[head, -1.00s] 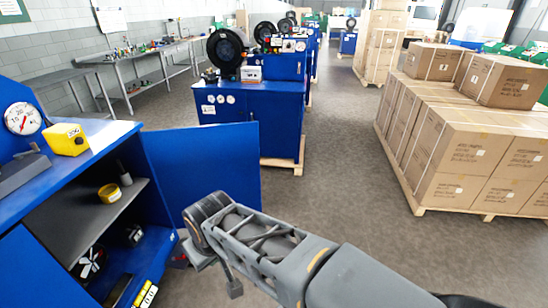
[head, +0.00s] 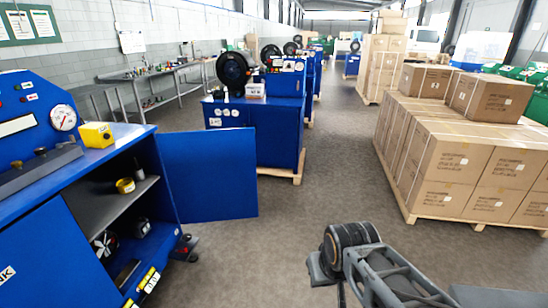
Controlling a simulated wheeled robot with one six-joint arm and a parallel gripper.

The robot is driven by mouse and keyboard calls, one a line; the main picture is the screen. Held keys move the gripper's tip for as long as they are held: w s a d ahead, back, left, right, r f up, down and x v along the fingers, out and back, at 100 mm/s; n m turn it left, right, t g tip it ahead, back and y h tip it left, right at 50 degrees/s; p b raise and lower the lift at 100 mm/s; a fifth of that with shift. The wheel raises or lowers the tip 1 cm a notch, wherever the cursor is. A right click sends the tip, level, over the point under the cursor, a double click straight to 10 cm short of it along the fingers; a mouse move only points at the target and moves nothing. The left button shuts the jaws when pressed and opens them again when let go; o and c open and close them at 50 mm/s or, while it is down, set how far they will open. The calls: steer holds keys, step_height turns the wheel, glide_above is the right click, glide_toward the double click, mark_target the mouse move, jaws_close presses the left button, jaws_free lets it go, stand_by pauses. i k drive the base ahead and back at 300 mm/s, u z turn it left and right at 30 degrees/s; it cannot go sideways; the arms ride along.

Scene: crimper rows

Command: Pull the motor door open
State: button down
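The blue cabinet door (head: 210,176) stands swung open to the right of the cabinet (head: 60,205). Its flat face is turned toward me and the shelf inside the cabinet shows. My arm (head: 375,265) reaches in from the bottom right, well to the right of the door and apart from it. The gripper fingers are not visible; only arm links and a round joint show. No handle can be made out on the door.
Stacked cartons on a pallet (head: 470,160) stand at the right. Another blue machine (head: 255,130) stands behind the door. Inside the cabinet are a yellow roll (head: 125,186) and several parts. Grey floor (head: 320,190) between machine and cartons is clear.

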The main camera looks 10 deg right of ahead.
mark_target(211, 175)
steer(key=z, duration=0.55)
steer(key=i, duration=2.5)
steer(key=u, duration=1.3)
steer(key=i, duration=0.6)
steer(key=u, duration=0.4)
